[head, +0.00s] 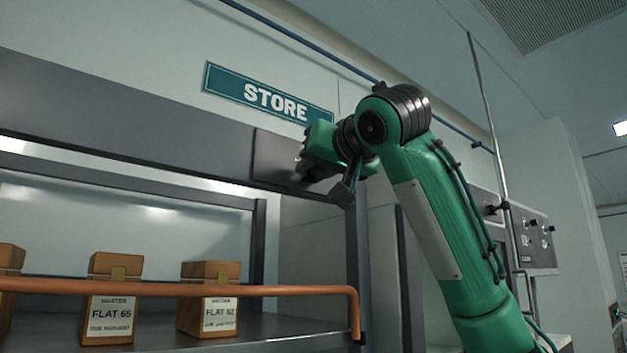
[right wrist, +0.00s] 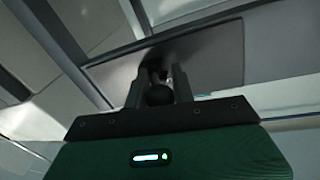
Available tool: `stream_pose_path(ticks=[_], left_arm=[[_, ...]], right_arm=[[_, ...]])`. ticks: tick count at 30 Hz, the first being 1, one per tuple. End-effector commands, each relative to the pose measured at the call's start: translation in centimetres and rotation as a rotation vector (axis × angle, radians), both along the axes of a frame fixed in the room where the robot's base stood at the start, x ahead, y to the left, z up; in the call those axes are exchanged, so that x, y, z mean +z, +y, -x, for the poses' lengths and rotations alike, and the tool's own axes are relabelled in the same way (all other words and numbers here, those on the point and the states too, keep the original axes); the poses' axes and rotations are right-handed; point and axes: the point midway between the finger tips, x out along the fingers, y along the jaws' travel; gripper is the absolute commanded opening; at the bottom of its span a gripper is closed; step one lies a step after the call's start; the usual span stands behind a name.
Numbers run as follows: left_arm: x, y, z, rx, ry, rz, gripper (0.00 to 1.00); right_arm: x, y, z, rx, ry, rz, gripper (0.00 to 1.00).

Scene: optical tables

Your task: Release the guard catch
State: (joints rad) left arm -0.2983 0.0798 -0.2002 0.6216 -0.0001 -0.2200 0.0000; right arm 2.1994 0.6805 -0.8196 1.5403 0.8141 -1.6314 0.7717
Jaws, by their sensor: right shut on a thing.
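The guard is an orange rail (head: 180,289) running across the front of the shelf bay and bending down at its right end. A dark plate (head: 270,156) sits at the right end of the grey beam above the bay; it also shows in the right wrist view (right wrist: 215,58). My right gripper (head: 302,172) is up against this plate. In the right wrist view my right gripper (right wrist: 160,80) has its fingers closed around a dark round knob (right wrist: 159,93), which I take for the guard catch. The fingers hide much of it. My left gripper is not in view.
Wooden boxes (head: 110,265) with white labels stand on the shelf behind the rail, one reading FLAT 62 (head: 219,313). A green STORE sign (head: 268,92) hangs above the beam. A grey control panel (head: 532,240) is at the right, behind my right arm.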

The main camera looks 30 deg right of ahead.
Motion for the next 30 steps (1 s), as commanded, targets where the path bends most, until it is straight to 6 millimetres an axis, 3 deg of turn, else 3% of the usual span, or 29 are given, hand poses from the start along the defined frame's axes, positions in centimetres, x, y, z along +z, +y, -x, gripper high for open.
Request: stream_pose_path(ticks=[3, 12, 30], left_arm=[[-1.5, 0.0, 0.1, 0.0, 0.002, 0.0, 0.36], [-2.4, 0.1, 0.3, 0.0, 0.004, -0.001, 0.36], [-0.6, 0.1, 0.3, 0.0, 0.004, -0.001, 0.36]], right_arm=[[-0.4, -0.2, 0.0, 0.072, 0.0, -0.004, 0.02], [-0.1, -1.0, 0.2, 0.283, -0.001, -0.004, 0.02], [0.3, -2.7, 0.0, 0.773, -0.002, -0.002, 0.02]])
